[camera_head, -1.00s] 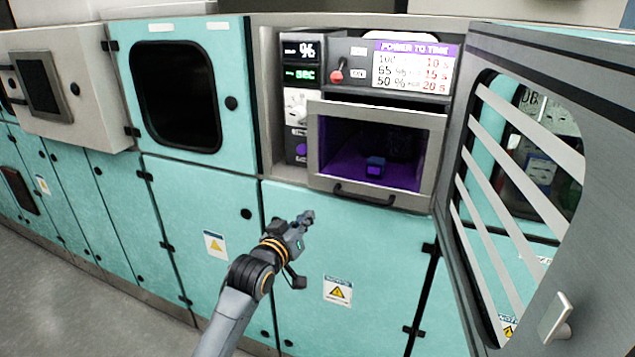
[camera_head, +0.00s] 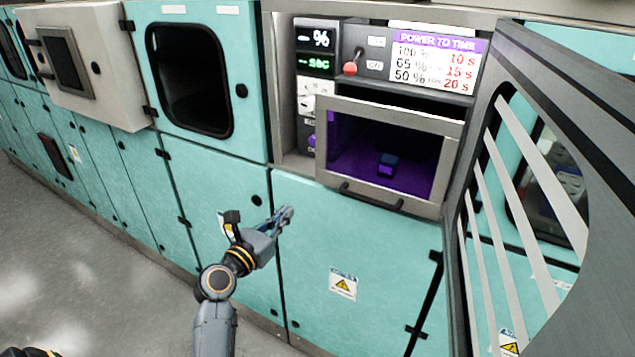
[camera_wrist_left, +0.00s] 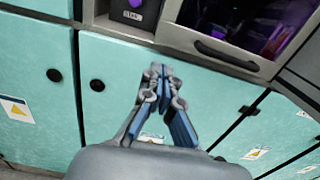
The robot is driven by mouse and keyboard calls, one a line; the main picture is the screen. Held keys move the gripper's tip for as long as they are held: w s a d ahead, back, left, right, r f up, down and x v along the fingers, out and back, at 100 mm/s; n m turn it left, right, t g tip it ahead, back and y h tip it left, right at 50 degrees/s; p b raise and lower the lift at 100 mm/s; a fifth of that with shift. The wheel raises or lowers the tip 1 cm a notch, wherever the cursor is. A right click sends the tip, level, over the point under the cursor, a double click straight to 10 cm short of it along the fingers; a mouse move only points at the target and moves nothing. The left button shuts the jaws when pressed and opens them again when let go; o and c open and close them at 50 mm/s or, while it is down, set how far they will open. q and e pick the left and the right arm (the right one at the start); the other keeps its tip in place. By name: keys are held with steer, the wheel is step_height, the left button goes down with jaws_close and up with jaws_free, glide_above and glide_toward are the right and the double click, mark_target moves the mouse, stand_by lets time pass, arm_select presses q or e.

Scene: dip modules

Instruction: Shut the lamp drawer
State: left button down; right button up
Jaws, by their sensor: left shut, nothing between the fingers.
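The lamp drawer (camera_head: 322,140) has a grey-framed window front with a dark bar handle (camera_head: 370,197) along its lower edge. Its front stands forward of the cabinet opening, so it is open at least partly. A small dark blue block (camera_head: 387,165) shows in its purple-lit inside. My left gripper (camera_head: 287,213) is shut and empty, below and left of the drawer, apart from it. In the left wrist view the gripper (camera_wrist_left: 160,72) points up, with the drawer's lower frame (camera_wrist_left: 180,38) and handle (camera_wrist_left: 226,56) up and to the right. My right gripper is not in view.
A grey slatted door (camera_head: 478,130) stands swung open at the right of the drawer. A control panel with a red-knobbed switch (camera_head: 350,68) is above the drawer. Teal cabinet doors (camera_head: 345,240) lie below. The floor (camera_head: 80,230) at the left is clear.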

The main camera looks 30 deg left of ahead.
mark_target(319, 180)
arm_select(q)
steer(key=w+p, duration=0.1)
steer(key=w, duration=0.5)
steer(key=w+p, duration=0.1)
steer(key=w, duration=0.6)
steer(key=shift+w+d, duration=0.2)
steer(key=shift+w, duration=0.1)
steer(key=w+b, duration=0.2)
steer(key=w, duration=0.2)
steer(key=w+b, duration=0.1)
steer(key=w, duration=0.3)
steer(key=shift+w+d+f+b, duration=0.15)
steer(key=shift+w+b, duration=0.2)
steer(key=shift+w+r, duration=0.1)
steer(key=shift+r, duration=0.4)
steer(key=shift+r, duration=0.1)
